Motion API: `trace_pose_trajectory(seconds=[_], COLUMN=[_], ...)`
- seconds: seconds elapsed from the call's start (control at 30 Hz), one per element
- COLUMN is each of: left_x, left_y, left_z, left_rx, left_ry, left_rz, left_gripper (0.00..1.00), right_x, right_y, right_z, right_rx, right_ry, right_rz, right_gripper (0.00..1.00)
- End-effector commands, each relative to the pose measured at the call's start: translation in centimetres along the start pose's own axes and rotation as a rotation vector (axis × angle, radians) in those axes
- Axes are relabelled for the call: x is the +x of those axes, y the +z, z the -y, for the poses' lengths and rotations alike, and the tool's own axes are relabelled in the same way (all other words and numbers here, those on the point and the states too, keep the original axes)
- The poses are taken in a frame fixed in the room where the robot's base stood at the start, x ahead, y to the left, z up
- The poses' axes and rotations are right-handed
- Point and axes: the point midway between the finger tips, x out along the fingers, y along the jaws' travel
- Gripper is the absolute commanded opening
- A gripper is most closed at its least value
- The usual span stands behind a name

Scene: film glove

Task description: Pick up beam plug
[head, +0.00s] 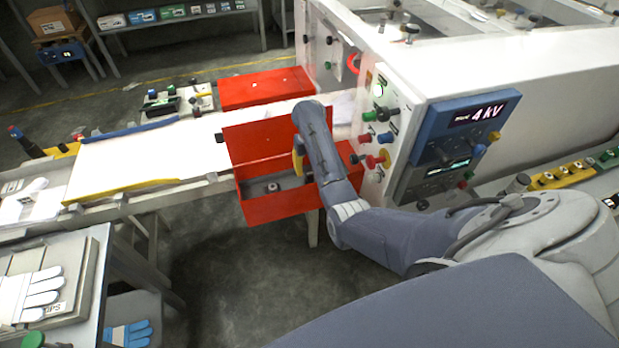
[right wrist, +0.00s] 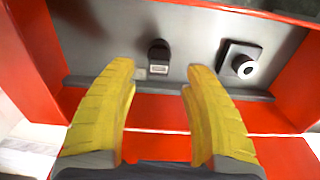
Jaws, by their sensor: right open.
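Two small fittings lie in the open red box (head: 262,212). In the right wrist view one is a dark rounded plug with a pale label (right wrist: 158,57), probably the beam plug. The other is a dark square block with a pale round end (right wrist: 240,62). One small dark fitting (head: 271,187) shows in the head view; I cannot tell which. My right gripper (right wrist: 160,78) is open, its yellow fingers pointing into the box. The labelled plug sits beyond the fingertips, in line with the gap, apparently untouched. In the head view, my arm partly hides the right gripper (head: 298,163). My left gripper is not in view.
The red walls rise close around the gripper. A white cabinet with knobs and a blue display panel (head: 472,125) stands close on the right. A white conveyor (head: 140,155) runs left, with another red box (head: 265,88) behind. Gloves (head: 30,295) lie at lower left.

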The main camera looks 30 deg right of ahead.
Motion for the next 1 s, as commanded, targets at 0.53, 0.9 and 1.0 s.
trace_pose_trajectory(seconds=[0.53,0.9,1.0], left_x=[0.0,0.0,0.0], left_y=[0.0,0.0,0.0], left_z=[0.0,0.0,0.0], left_rx=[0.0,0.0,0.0], left_ry=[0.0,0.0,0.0], left_rz=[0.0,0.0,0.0], left_gripper=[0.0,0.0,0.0], right_x=[4.5,5.6,5.6], right_y=[0.1,0.0,0.1], right_z=[-0.1,-0.1,-0.1], right_rx=[-0.001,0.0,0.0], right_ry=[0.001,0.001,0.001], right_rz=[0.002,0.0,0.0], right_gripper=[0.49,0.49,0.49])
